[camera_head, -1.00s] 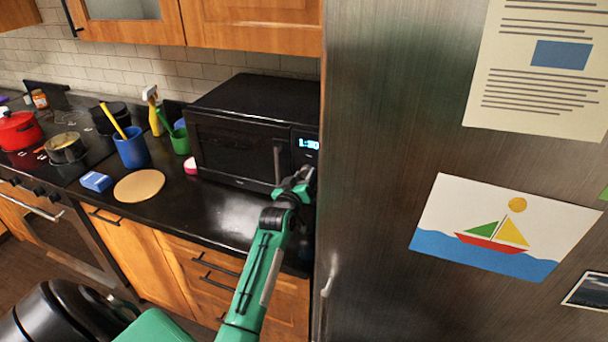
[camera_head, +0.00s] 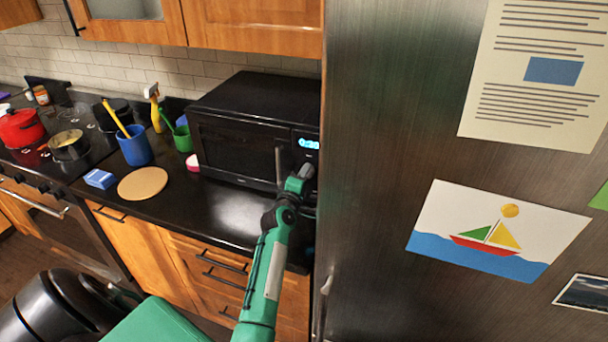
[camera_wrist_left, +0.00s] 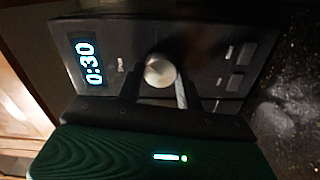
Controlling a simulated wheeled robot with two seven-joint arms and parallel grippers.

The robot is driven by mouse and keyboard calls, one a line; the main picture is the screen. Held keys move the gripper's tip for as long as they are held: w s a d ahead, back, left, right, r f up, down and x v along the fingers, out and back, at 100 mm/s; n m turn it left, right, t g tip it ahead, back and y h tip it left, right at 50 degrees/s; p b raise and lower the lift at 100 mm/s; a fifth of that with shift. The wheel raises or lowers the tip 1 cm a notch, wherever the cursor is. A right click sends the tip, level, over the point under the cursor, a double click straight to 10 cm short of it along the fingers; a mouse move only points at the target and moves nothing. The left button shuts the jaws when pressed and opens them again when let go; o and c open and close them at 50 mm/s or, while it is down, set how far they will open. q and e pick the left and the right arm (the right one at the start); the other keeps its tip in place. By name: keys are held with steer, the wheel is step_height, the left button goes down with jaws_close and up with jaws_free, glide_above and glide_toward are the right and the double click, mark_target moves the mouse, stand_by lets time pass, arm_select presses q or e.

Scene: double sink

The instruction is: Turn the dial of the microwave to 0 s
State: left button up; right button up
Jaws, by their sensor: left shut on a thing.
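The black microwave (camera_head: 238,151) stands on the counter against the fridge. Its lit display (camera_head: 309,143) reads 0:30, and the same reading shows sideways in the left wrist view (camera_wrist_left: 87,63). The round silver dial (camera_wrist_left: 160,70) is below the display on the control panel. My left gripper (camera_head: 305,174) is at the panel, shut on the dial, with a finger on either side of it in the left wrist view (camera_wrist_left: 157,88). In the head view the gripper hides the dial. My right gripper is not in view.
The steel fridge (camera_head: 380,130) stands close on the right of my left arm. A round board (camera_head: 143,183), a blue cup (camera_head: 135,150), a green cup (camera_head: 183,140) and a pink-and-white item (camera_head: 192,162) are on the counter left of the microwave. The counter before the microwave is clear.

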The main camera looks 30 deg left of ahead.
arm_select(q)
steer(key=shift+d+f+n+p, duration=0.1)
steer(key=shift+n+p, duration=0.9)
steer(key=shift+n, duration=2.8)
steer(key=o, duration=1)
